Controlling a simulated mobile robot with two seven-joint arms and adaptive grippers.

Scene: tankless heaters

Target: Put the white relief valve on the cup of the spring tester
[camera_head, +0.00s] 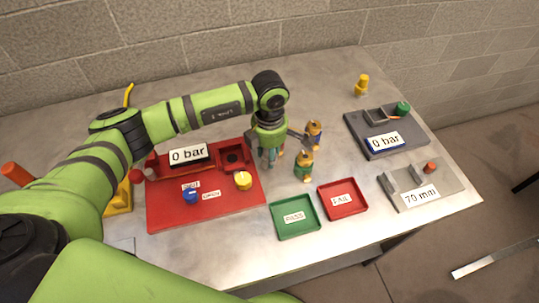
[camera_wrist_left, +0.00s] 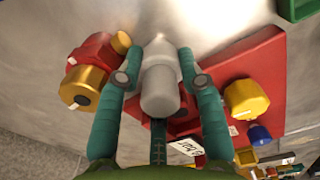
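The white relief valve (camera_wrist_left: 160,85) is between the fingers of my left gripper (camera_wrist_left: 160,52) in the left wrist view. The fingers appear closed against its sides, and the valve's end faces the camera. In the head view, my left gripper (camera_head: 270,157) points down just right of the red station, and its fingers mostly hide the valve. The grey plate (camera_head: 438,196) with the "70 mm" display looks like the spring tester. It carries grey blocks and a red knob (camera_head: 430,168); I cannot make out its cup clearly. My right gripper is not in view.
Two brass-topped valves, one beside the gripper (camera_head: 314,134) and one green (camera_head: 304,167), stand close to its right. A green tray (camera_head: 281,232) and a red tray (camera_head: 333,212) lie in front. A dark "0 bar" station (camera_head: 412,141) stands behind the grey plate.

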